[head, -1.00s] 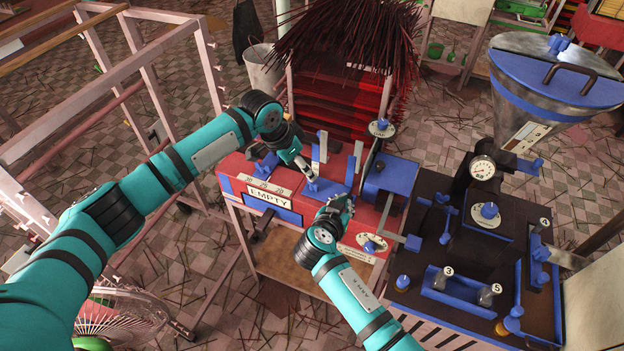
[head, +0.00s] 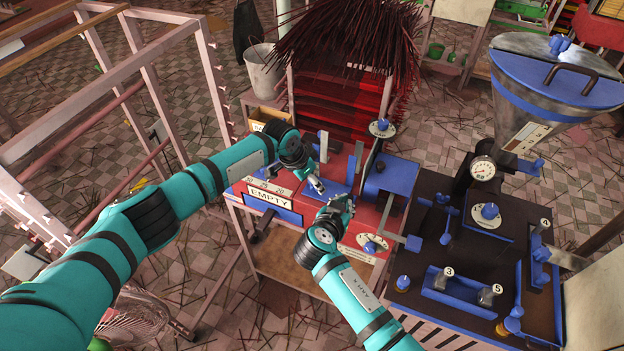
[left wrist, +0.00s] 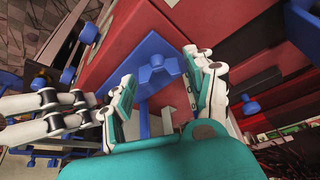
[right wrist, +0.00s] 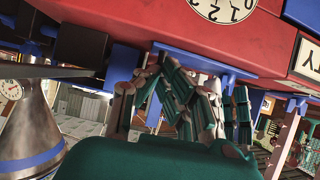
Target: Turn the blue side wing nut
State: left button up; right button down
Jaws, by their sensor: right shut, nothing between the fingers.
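A blue wing-nut-shaped piece (left wrist: 157,73) sits on a blue plate between and beyond the fingertips of my left gripper (left wrist: 163,98) in the left wrist view. The fingers are apart, with no visible contact. In the head view my left gripper (head: 318,185) is low over the red machine (head: 300,212), and its fingertips hide part of the blue plate. My right gripper (head: 340,205) is shut and empty at the machine's front edge, just right of the left one. In the right wrist view its fingers (right wrist: 190,80) are bunched together below a blue plate.
A dial with a blue knob (head: 372,244) is on the machine's front, right of the EMPTY label (head: 269,199). A blue block (head: 392,178) and a dark extruder with a hopper (head: 555,75) stand to the right. Incense sticks (head: 345,35) stack behind. The two grippers are close together.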

pick_arm(q)
jog(key=c, duration=0.8)
jog(key=shift+m, duration=0.4)
jog(key=m, duration=0.1)
jog(key=m+g, duration=0.1)
jog(key=m, duration=0.1)
jog(key=shift+w+m+g+h, duration=0.1)
jog(key=shift+m+g+h, duration=0.2)
jog(key=shift+w+m+g, duration=0.1)
jog(key=shift+m+g, duration=0.5)
jog(key=shift+m, duration=1.1)
jog(key=shift+a, duration=0.1)
